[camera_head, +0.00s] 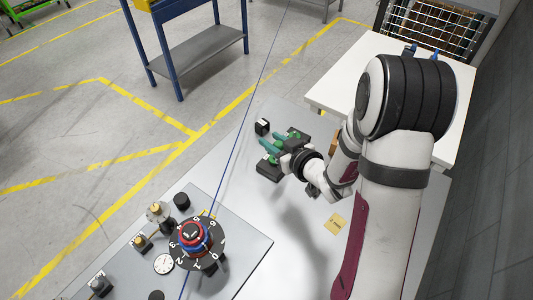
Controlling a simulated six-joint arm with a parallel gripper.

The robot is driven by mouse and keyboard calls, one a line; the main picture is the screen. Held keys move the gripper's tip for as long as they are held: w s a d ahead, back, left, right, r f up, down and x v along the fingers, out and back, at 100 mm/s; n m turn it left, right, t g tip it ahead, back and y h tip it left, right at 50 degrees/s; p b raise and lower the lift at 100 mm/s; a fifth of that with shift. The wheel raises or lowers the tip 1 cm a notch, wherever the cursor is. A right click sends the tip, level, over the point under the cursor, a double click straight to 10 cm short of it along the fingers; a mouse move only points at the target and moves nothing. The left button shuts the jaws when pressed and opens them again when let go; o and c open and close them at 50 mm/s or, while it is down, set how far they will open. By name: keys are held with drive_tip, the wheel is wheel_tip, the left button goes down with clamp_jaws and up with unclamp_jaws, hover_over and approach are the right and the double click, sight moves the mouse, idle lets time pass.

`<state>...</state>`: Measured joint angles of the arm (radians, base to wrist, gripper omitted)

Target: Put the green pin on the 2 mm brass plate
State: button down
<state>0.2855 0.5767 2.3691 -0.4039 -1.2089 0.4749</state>
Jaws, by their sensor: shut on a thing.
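My gripper (281,143) is at the upper middle of the bench, low over the surface and pointing left. Its jaws are shut on a small green part, which I take to be the green pin; its outline is hard to separate from the green-toned fingers. A dark block (268,172) with a bit of green at its top sits just below the jaws. I cannot tell whether the held part touches it. A small tan-yellow square (335,224) with tiny unreadable marking lies flat on the bench right of centre; it may be the brass plate.
A numbered black dial (197,243) with a red and blue hub stands on a grey plate at the lower left. A white gauge (164,263) and several small knobbed fittings surround it. A small black block (262,127) is near the gripper. The bench between dial and gripper is clear.

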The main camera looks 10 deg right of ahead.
drive_tip(key=s+d+r, duration=0.1)
drive_tip(key=s+d, duration=0.6)
drive_tip(key=d, duration=0.6)
drive_tip(key=s+d+n+y, duration=0.1)
drive_tip(key=s+d, duration=0.2)
drive_tip(key=s, duration=0.5)
drive_tip(key=s+d+y, duration=0.1)
drive_tip(key=s+d, duration=0.3)
drive_tip(key=s, duration=0.5)
hover_over(336, 223)
drive_tip(key=w+a, duration=0.1)
drive_tip(key=w, duration=0.1)
wheel_tip(336, 223, down, 7)
drive_tip(key=shift+n+g, duration=0.3)
drive_tip(key=shift+g, duration=0.2)
drive_tip(key=shift+a+f, duration=0.2)
drive_tip(key=shift+f, duration=1.95)
drive_tip(key=shift+f, duration=0.1)
drive_tip(key=c, duration=0.6)
unclamp_jaws()
drive_tip(key=shift+o, duration=0.2)
